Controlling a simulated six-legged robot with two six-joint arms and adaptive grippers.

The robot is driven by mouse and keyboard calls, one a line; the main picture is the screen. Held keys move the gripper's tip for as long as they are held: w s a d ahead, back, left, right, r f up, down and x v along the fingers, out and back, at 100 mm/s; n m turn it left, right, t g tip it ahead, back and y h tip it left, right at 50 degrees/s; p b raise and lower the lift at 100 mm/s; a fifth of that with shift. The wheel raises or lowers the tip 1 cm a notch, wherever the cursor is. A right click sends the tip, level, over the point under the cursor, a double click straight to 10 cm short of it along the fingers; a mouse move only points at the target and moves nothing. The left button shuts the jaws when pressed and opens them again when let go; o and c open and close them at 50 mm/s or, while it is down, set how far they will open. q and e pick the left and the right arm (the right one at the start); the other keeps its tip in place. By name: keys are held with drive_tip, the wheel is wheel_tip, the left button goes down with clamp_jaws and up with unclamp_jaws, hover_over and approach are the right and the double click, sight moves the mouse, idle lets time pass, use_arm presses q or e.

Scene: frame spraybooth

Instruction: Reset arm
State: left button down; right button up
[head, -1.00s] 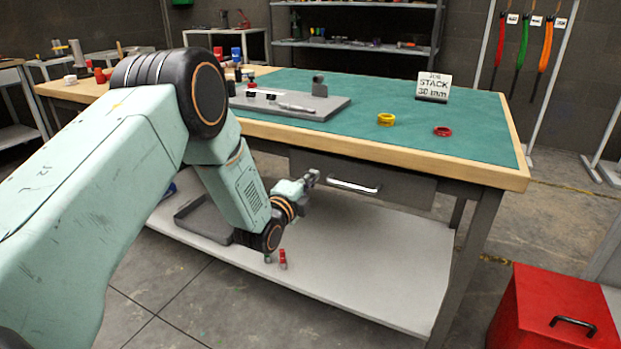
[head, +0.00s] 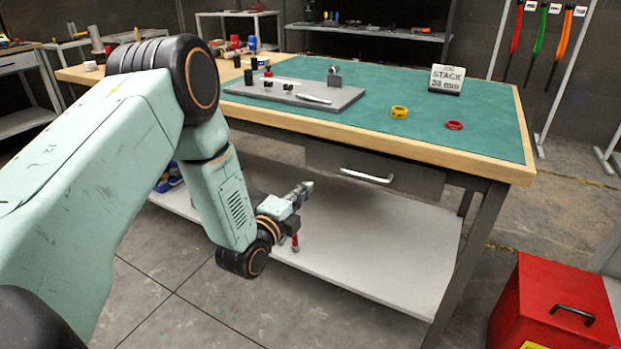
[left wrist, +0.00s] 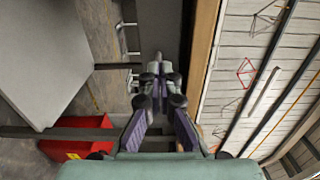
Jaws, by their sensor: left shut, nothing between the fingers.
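My left arm comes in from the left in the head view, bent down in front of the workbench (head: 460,160). Its gripper (head: 304,188) is shut and empty. It sits below the bench top, left of the drawer handle (head: 367,174) and above the lower shelf (head: 370,265). In the left wrist view the gripper fingers (left wrist: 158,66) come together, with nothing seen between them. My right gripper is in neither view.
A small red item (head: 295,243) is at the shelf. A red box (head: 550,300) stands right. Floor at front is clear.

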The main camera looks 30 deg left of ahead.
use_arm(q)
drive_tip(key=shift+s+f, duration=0.1)
drive_tip(key=shift+s, duration=0.1)
drive_tip(key=s+d+f+n+g, duration=0.2)
drive_tip(key=s+f+n+g, duration=0.3)
drive_tip(key=s+f+n, duration=0.25)
drive_tip(key=s+d+f+n+g, duration=0.2)
drive_tip(key=s+f+n+g, duration=0.2)
drive_tip(key=s+f+n, duration=0.3)
drive_tip(key=s+d+f+n+g+p, duration=0.1)
drive_tip(key=s+g, duration=0.3)
drive_tip(key=s, duration=0.9)
drive_tip(key=s+d+f+n+g+p, duration=0.1)
drive_tip(key=s+g, duration=0.4)
drive_tip(key=s, duration=0.8)
wheel_tip(320, 180, down, 2)
drive_tip(key=shift+s+d+n+y+p, duration=0.35)
drive_tip(key=shift+n+p, duration=0.2)
drive_tip(key=shift+n, duration=0.6)
